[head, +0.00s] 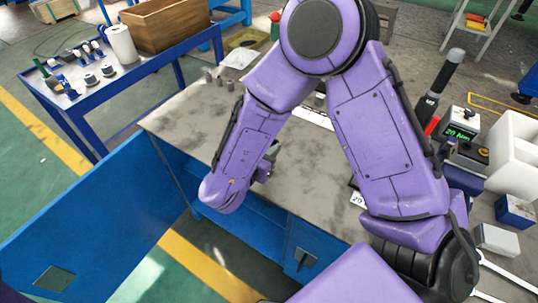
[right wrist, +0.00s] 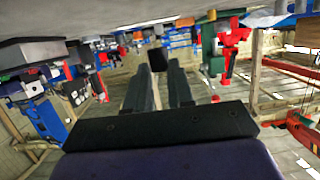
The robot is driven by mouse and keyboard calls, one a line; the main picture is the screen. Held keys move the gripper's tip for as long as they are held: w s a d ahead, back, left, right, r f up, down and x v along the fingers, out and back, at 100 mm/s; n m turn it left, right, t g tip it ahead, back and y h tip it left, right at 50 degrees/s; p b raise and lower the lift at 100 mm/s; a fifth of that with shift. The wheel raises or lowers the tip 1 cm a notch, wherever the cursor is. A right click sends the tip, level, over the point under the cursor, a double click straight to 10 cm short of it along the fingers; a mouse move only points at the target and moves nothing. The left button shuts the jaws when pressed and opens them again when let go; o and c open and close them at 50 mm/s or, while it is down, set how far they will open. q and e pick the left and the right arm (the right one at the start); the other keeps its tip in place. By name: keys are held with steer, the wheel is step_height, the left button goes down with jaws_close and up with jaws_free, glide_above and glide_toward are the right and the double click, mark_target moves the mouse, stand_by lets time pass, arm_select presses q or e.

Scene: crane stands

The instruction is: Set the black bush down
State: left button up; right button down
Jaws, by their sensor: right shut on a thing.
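The black bush (right wrist: 157,61) shows in the right wrist view as a small dark block at the fingertips of my right gripper (right wrist: 160,68). The two fingers are shut on it. In the head view my right gripper (head: 267,163) is mostly hidden behind my purple forearm, over the front part of the grey bench top (head: 310,165). The bush cannot be made out in the head view, and its height above the bench cannot be told. My left gripper is not in view.
Small grey cylinders (head: 208,76) stand at the bench's back left. A torque tester (head: 460,132), black-handled tool (head: 445,76) and white bins (head: 516,152) crowd the right. A blue cart (head: 135,72) stands left, and a blue panel (head: 95,225) juts out in front. The bench's left part is clear.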

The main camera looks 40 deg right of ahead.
steer(key=f, duration=0.1)
steer(key=w+f, duration=0.1)
steer(key=f, duration=0.1)
steer(key=d+f, duration=0.1)
steer(key=f, duration=0.1)
steer(key=shift+w+d+b, duration=0.1)
steer(key=shift+w+b, duration=0.25)
steer(key=shift+w+f, duration=0.1)
steer(key=shift+f, duration=0.2)
steer(key=shift+f, duration=0.15)
steer(key=c, duration=0.9)
jaws_free()
steer(key=shift+c, duration=0.2)
steer(key=v, duration=1.2)
